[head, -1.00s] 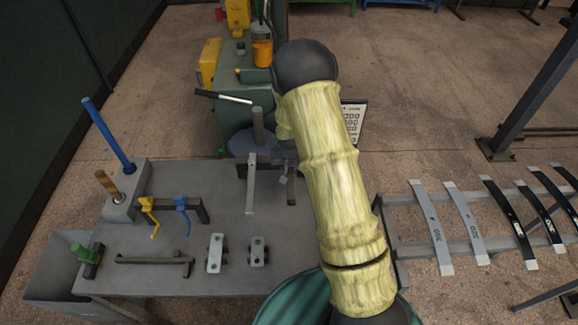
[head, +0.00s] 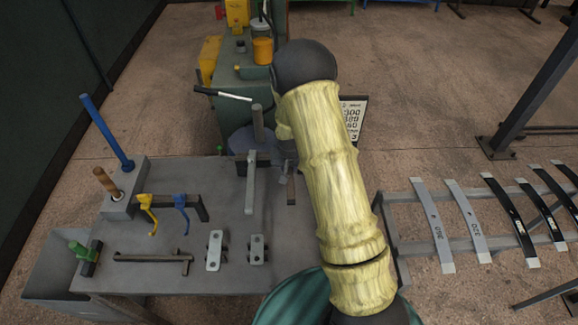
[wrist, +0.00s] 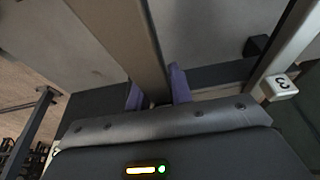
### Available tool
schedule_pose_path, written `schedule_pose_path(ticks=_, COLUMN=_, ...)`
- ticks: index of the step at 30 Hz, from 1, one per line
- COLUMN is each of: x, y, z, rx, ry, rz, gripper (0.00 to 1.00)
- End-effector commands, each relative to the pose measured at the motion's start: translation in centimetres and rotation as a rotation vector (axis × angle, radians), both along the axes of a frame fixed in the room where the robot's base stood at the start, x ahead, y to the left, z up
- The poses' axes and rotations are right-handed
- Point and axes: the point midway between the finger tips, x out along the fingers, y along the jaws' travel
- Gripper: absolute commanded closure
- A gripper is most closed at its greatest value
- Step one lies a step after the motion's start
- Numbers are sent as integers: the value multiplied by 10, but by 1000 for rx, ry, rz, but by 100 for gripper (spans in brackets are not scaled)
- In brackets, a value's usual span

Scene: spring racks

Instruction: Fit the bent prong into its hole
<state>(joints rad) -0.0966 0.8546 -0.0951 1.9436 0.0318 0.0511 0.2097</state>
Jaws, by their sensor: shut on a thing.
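My gripper (wrist: 158,92) has its purple fingers closed on a long brown-grey bar (wrist: 130,40) in the wrist view. The bar runs away from the fingers; no bend shows in it, so I cannot tell whether it is the bent prong. In the head view my forearm hides most of the gripper, and a narrow brown bar (head: 291,190) shows beside it over the bench. I cannot tell which hole belongs to the prong.
A pale upright bar (head: 250,185) stands close left of the gripper. The grey bench (head: 160,228) also holds a block (head: 125,203) with rods, a yellow hook (head: 148,210), a blue hook (head: 181,205) and a dark bar (head: 150,257). A rack of springs (head: 410,197) is at right.

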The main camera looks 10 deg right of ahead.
Motion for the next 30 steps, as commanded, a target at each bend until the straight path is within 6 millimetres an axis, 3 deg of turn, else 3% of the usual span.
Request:
schedule_pose_path(ticks=20, x=1, y=0, z=-10, rx=0, ry=-2, rz=0, gripper=100)
schedule_pose_path(ticks=21, x=1, y=0, z=-10, rx=1, ry=-2, rz=0, gripper=76)
schedule_pose_path(ticks=24, x=1, y=0, z=-9, rx=0, ry=-2, rz=0, gripper=57)
schedule_pose_path(ticks=25, x=1, y=0, z=-9, rx=0, ry=-2, rz=0, gripper=53)
schedule_pose_path(ticks=30, x=0, y=0, z=-10, rx=0, ry=-1, rz=0, gripper=53)
